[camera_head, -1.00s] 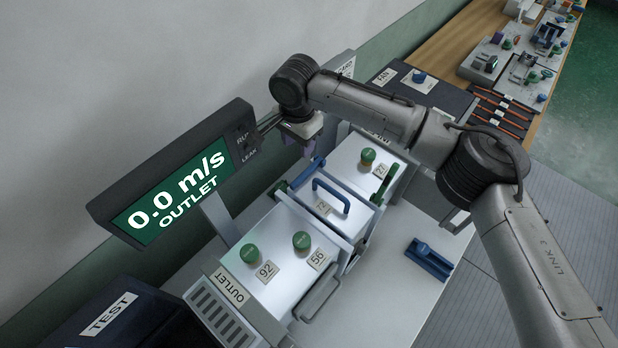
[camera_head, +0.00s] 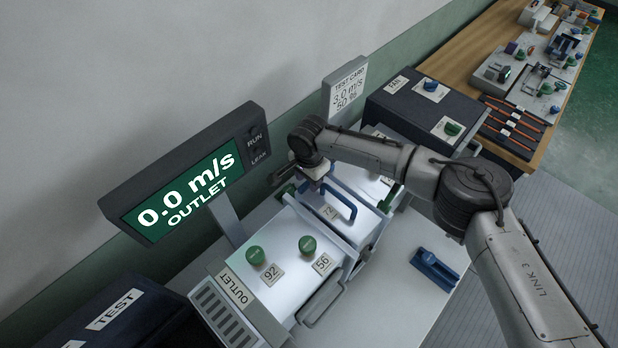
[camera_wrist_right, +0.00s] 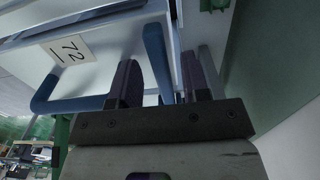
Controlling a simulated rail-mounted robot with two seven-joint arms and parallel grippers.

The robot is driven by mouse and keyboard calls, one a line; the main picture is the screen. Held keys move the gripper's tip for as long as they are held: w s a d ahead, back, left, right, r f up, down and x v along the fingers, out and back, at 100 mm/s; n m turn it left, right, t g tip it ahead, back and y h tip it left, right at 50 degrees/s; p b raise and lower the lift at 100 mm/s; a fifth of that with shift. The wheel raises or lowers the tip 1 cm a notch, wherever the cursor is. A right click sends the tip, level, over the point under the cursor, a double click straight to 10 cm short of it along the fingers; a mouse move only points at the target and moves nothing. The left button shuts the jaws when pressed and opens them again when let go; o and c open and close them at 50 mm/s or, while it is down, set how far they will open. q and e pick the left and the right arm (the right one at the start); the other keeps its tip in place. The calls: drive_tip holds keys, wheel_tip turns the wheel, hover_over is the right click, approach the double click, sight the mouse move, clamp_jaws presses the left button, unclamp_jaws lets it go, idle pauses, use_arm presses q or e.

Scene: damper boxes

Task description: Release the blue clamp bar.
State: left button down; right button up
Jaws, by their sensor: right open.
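A blue U-shaped bar (camera_head: 341,200) rises over the pale box labelled 72; it also shows in the right wrist view (camera_wrist_right: 78,104) beside the 72 label. In the head view, my right gripper (camera_head: 318,181) is at this bar's far-left end. In the right wrist view, my right gripper (camera_wrist_right: 162,75) is open. Its two dark purple fingers stand apart, and one leg of the blue bar appears between them. I cannot tell whether they touch it. A smaller blue lever seen earlier at the box's far side is now largely hidden by the gripper. My left gripper is not in view.
Green knobs (camera_head: 255,255) labelled 92 and 56 stand on the near box. The display (camera_head: 190,180) reads 0.0 m/s, close to the left of my right wrist. A blue block (camera_head: 434,268) lies on the pale bench top (camera_head: 390,300), which is otherwise clear there.

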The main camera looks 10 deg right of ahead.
drive_tip(key=shift+f, duration=0.25)
clamp_jaws()
idle(0.3)
